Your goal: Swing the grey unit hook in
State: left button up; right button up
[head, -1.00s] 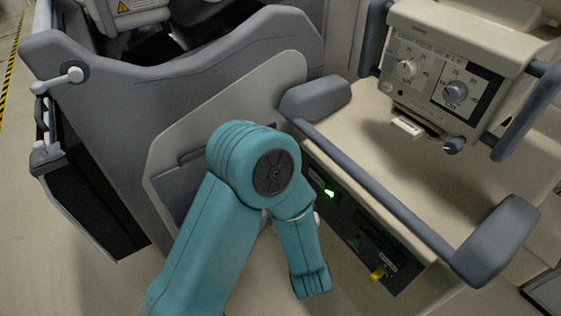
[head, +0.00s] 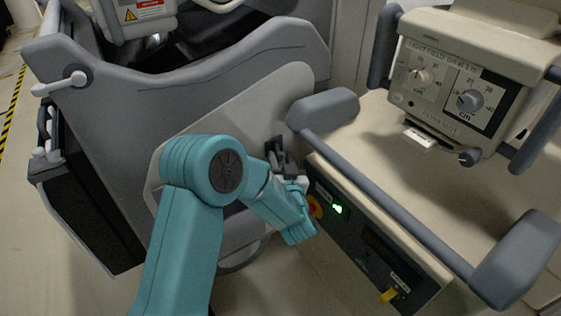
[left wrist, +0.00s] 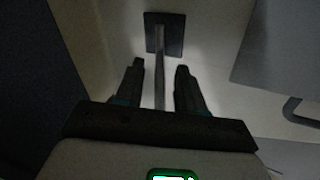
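In the left wrist view a thin grey bar (left wrist: 159,88) runs from a dark square plate (left wrist: 165,33) on a pale surface; it looks like the hook. The two dark fingers of my left gripper (left wrist: 159,67) are apart, one on each side of the bar, with a visible gap on both sides. In the head view my left gripper (head: 274,153) is in the narrow space between the grey unit (head: 180,110) and the beige unit. The hook cannot be made out there, behind the gripper and arm. My right gripper is not in view.
The beige unit (head: 370,135) has a grey rail (head: 385,205) along its edge. Its dark side panel (head: 365,240) carries a green light, a red and yellow button (head: 314,207) and a yellow knob (head: 388,295). A control box (head: 455,90) stands on top. Floor is clear at far left.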

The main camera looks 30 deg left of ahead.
pick_arm(q)
jog(key=shift+w+a, duration=0.2)
grip_shut()
jog(key=m+t+h+b, duration=0.1)
jog(key=h, duration=0.1)
jog(key=s+a+m+t+h+b, duration=0.1)
jog(key=m+h, duration=0.1)
jog(key=a+m+t+h+b, duration=0.1)
jog(key=h+b, duration=0.1)
jog(key=shift+s+a+m+t, duration=0.15)
jog(key=shift+s+m+t, duration=0.15)
jog(key=shift+t, duration=0.1)
grip_release()
